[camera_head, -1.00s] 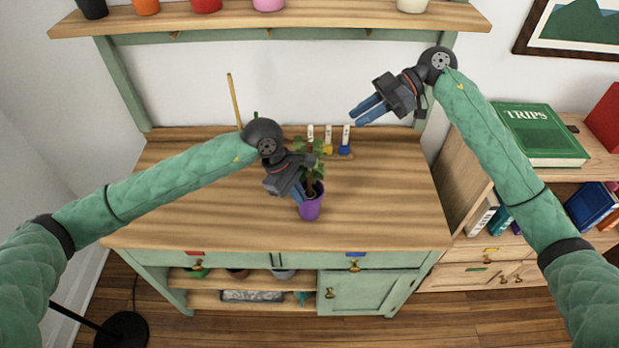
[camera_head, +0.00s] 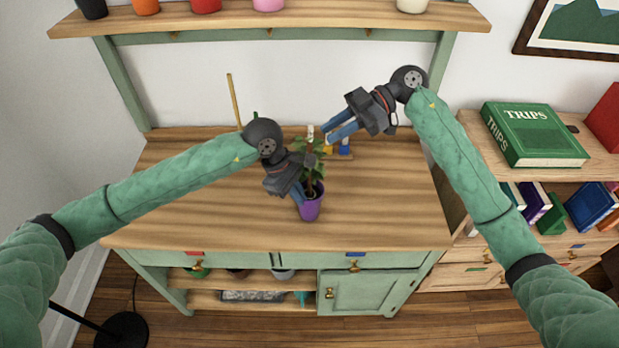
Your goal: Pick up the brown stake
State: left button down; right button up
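A thin tan-brown stake (camera_head: 235,100) stands upright, slightly tilted, at the back left of the wooden worktop. Its lower end is hidden behind my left arm. A leafy plant in a purple pot (camera_head: 312,207) stands mid-worktop, with a brown stem or stick among its leaves. My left gripper (camera_head: 298,193) is at the pot's left rim; its blue fingers overlap the rim, and whether they hold it is unclear. My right gripper (camera_head: 336,133) is open and empty, above and right of the plant, its blue fingers pointing down-left.
Coloured labelled items, including a blue-based one (camera_head: 345,147), stand behind the plant, partly covered by my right gripper. The tip of a green stick (camera_head: 256,115) shows beside the brown stake. The worktop (camera_head: 390,205) is clear on the right. A shelf (camera_head: 340,17) with pots spans above.

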jog(key=x, duration=0.4)
jog(key=shift+s+a+f, duration=0.1)
jog(key=shift+s+a, duration=0.05)
jog(key=shift+a, duration=0.05)
jog(key=shift+c, duration=0.2)
grip_shut()
notch_tip(320, 180, up, 28)
dwell(0.5)
notch_tip(320, 180, up, 8)
jog(key=shift+f, duration=0.2)
dwell(4.6)
